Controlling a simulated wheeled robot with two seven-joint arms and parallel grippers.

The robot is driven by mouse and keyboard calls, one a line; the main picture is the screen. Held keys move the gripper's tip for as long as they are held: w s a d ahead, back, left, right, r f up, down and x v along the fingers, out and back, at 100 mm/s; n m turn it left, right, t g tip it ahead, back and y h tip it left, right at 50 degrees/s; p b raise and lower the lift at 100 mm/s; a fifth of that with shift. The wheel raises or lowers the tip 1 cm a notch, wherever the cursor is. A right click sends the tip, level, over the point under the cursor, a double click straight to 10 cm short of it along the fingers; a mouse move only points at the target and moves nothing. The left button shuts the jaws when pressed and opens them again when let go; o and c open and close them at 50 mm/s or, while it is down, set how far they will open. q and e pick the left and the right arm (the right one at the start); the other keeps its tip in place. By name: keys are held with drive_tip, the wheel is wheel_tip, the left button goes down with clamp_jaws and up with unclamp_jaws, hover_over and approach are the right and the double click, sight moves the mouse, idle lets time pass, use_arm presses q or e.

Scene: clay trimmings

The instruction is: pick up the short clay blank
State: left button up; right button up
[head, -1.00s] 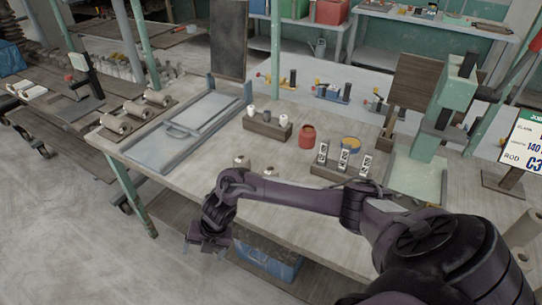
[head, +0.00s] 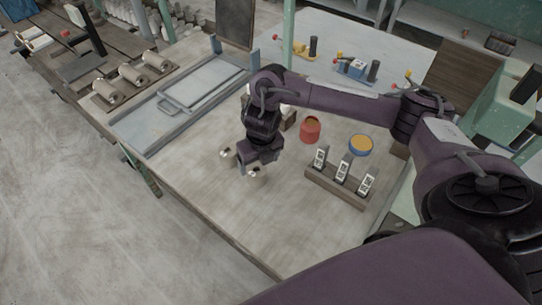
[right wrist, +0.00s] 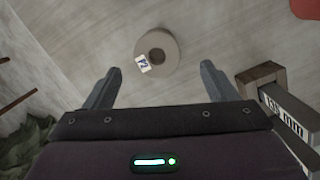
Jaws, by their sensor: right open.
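Two small pale clay pieces sit on the bench in the head view, one left of my right gripper (head: 229,153) and one just below it (head: 253,173). My right gripper (head: 256,163) is over the bench, pointing down, open and empty. In the right wrist view, a round grey-brown clay blank (right wrist: 168,45) with a dark centre and a small white number tag stands beyond and between the open fingers (right wrist: 161,70), not held. I cannot tell which of the two pieces this is, nor its height. My left gripper is out of view.
A wooden rack (head: 335,187) with three labelled pieces stands right of the gripper; it also shows in the wrist view (right wrist: 262,77). A grey tray (head: 150,141) lies left. The front bench is clear.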

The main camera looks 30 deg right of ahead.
sight(257, 172)
drive_tip(key=shift+w+d+f, duration=0.1)
drive_tip(key=shift+d+f, duration=0.1)
drive_tip(key=shift+f, duration=0.1)
drive_tip(key=shift+a+f+b, duration=0.3)
drive_tip(key=shift+f+b, duration=0.35)
drive_tip(key=shift+f, duration=0.2)
drive_tip(key=shift+w+a+f, duration=0.1)
drive_tip(key=shift+a+f, duration=0.1)
drive_tip(key=shift+f, duration=0.15)
drive_tip(key=f, duration=0.1)
drive_tip(key=w+f+b, duration=0.1)
drive_tip(key=f, duration=0.1)
drive_tip(key=shift+d+f+b, duration=0.15)
drive_tip(key=shift+f+b, duration=0.15)
drive_tip(key=shift+f, duration=0.35)
drive_tip(key=shift+w, duration=0.1)
drive_tip(key=c, duration=0.9)
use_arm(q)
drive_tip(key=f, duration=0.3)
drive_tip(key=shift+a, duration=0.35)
use_arm(e)
drive_tip(key=c, duration=0.3)
drive_tip(key=shift+r, duration=0.1)
